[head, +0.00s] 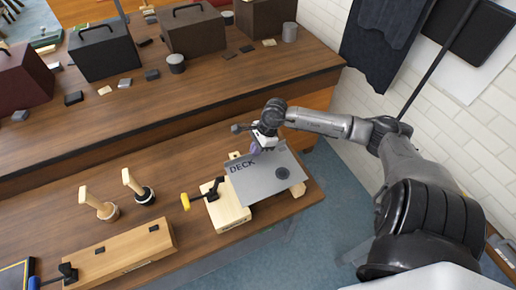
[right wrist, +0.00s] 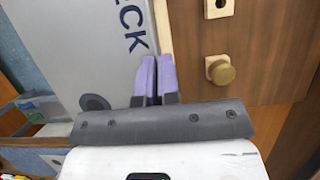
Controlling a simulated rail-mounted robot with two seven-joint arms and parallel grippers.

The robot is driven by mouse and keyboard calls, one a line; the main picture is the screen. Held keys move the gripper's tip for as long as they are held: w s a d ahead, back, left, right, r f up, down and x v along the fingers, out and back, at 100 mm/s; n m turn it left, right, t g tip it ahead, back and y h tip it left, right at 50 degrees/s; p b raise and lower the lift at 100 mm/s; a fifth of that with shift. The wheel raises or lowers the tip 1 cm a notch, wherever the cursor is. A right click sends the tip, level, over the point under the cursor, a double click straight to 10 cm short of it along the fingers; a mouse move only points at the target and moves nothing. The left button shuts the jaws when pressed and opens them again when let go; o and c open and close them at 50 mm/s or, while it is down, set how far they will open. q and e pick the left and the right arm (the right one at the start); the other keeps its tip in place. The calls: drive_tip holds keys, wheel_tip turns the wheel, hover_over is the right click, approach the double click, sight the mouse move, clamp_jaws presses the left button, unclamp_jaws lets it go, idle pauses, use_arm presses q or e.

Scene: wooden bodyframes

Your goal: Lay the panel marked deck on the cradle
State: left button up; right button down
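The grey panel marked DECK (head: 266,178) is at the right end of the near bench, over pale wooden blocks of the cradle (head: 228,212). It covers most of the cradle, so I cannot tell whether it rests on it or hovers just above. My right gripper (head: 258,146) is at the panel's far edge. In the right wrist view its purple fingers (right wrist: 157,78) are close together at the edge of the panel (right wrist: 90,50), with the edge seemingly between them. My left gripper is not in view.
Dark boxes (head: 104,54) stand on the far bench. Bare bench lies behind the tools.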

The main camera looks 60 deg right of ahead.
sight(254, 160)
drive_tip(key=shift+d+b+x, duration=0.2)
drive_tip(key=shift+b+x, duration=0.65)
drive_tip(key=shift+x, duration=0.35)
drive_tip(key=shift+d+b+x, duration=0.2)
drive_tip(key=shift+b+x, duration=0.65)
drive_tip(key=shift+x, duration=0.35)
drive_tip(key=shift+s+f+b, duration=0.15)
drive_tip(key=shift+f+b, duration=0.4)
drive_tip(key=shift+f, duration=0.35)
drive_tip(key=shift+f, duration=0.1)
drive_tip(key=shift+f, duration=0.1)
drive_tip(key=shift+f+b, duration=0.1)
drive_tip(key=shift+b, duration=0.3)
